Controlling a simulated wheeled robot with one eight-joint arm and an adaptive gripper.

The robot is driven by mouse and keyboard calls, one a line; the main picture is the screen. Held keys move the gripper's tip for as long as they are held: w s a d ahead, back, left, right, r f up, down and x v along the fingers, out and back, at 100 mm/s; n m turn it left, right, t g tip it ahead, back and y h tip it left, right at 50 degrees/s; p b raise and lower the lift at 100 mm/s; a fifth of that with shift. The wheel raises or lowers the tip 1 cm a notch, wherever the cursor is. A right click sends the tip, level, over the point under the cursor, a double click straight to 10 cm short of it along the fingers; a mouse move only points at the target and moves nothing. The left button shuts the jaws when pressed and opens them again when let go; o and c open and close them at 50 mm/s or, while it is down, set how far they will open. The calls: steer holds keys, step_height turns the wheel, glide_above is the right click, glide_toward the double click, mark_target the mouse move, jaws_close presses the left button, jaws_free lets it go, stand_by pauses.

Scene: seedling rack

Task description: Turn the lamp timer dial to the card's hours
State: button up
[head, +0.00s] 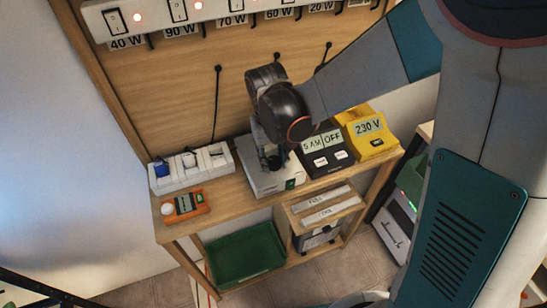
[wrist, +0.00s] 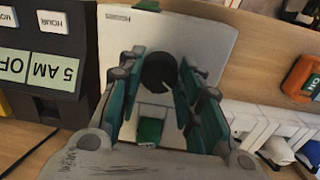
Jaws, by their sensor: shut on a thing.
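A pale grey box (head: 262,181) stands on the wooden bench, with a green switch (head: 291,184) on its front. In the wrist view its white top (wrist: 205,45) carries a round black dial (wrist: 158,70). My gripper (head: 272,160) points down onto this box. In the wrist view my gripper (wrist: 159,80) has its teal fingers on both sides of the dial, shut on it. The dial's scale and pointer cannot be read. In the head view the dial is mostly hidden by my gripper. I cannot make out a card with hours.
A black unit (head: 325,152) reading "5 AM" and "OFF" stands close right of the box, beside a yellow "230 V" meter (head: 367,127). A white socket tray (head: 163,184) and an orange device (head: 186,206) are left. A green tray (head: 245,254) sits below.

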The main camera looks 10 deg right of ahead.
stand_by(0.3)
steer(key=o, duration=1.1)
